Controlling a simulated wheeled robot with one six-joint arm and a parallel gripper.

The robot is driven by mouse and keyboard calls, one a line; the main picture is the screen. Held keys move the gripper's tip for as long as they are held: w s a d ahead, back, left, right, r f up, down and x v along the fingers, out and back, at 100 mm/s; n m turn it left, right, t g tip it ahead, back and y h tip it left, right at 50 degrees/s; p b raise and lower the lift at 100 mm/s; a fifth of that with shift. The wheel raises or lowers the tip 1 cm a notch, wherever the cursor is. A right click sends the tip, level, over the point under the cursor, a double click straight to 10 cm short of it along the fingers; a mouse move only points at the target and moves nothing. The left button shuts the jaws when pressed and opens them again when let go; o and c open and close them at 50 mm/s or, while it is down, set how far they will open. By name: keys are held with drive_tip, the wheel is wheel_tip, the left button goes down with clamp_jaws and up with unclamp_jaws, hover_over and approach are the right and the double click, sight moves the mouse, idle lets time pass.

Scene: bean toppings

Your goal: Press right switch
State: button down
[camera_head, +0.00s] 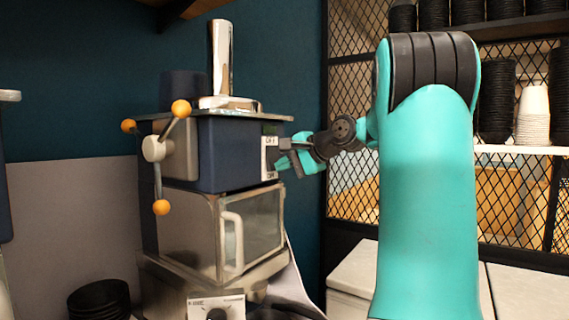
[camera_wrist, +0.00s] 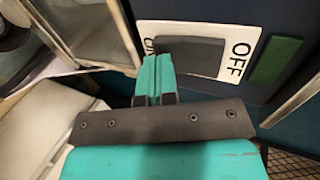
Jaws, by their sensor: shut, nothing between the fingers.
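The switch is a dark rocker (camera_wrist: 192,54) on a white plate marked ON and OFF (camera_wrist: 240,50). In the head view the plate (camera_head: 266,152) is on the right side of the dark blue machine (camera_head: 222,155). My gripper (camera_wrist: 155,60) is shut and empty, its teal fingertips over the ON end of the rocker in the wrist view. In the head view my gripper (camera_head: 283,160) is right at the plate and hides part of it. I cannot tell whether the fingertips touch the rocker.
A green rectangle (camera_wrist: 275,62) sits beside the OFF end. A three-armed handle with orange knobs (camera_head: 154,149) is on the machine's left. Below is a steel box with a glass door and handle (camera_head: 232,240). A mesh screen (camera_head: 345,110) stands behind my arm.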

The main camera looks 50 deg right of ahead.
drive_tip(key=shift+w+f, duration=0.1)
drive_tip(key=shift+w, duration=0.2)
drive_tip(key=shift+p, duration=0.35)
drive_tip(key=shift+r+p, duration=0.75)
drive_tip(key=shift+r, duration=0.2)
drive_tip(key=shift+s, duration=0.15)
